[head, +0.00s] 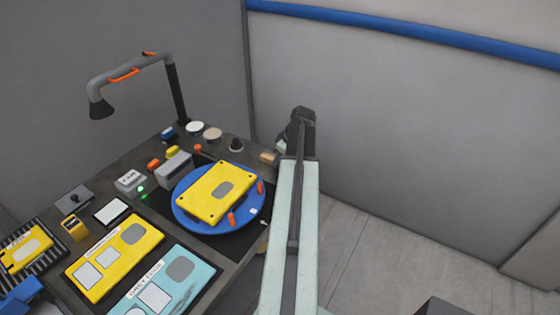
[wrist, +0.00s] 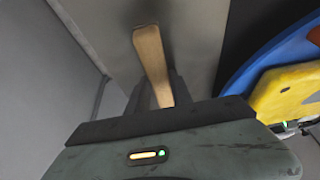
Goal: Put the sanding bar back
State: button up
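The sanding bar looks like the long tan, wood-coloured bar (wrist: 152,60) in the wrist view. Its near end lies between the two dark fingers of my gripper (wrist: 158,92), and its far end points away at a slant. Whether both fingers press on it is not clear. In the head view a small tan block (head: 268,157) shows at the table's back right edge, just left of my arm, and seems to be the same bar. My gripper's fingertips are hidden behind my arm there.
A blue turntable (head: 181,209) with a yellow plate (head: 215,192) stands left of my arm. Behind it are a dark knob (head: 236,145) and pale round discs (head: 213,134). A lamp (head: 130,75) arches over the table's back. Yellow (head: 115,256) and teal (head: 168,285) panels lie in front.

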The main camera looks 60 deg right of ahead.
jog(key=o, duration=0.3)
jog(key=shift+r, duration=0.1)
jog(key=p+v, duration=1.1)
jog(key=v, duration=0.1)
jog(key=shift+s, duration=0.1)
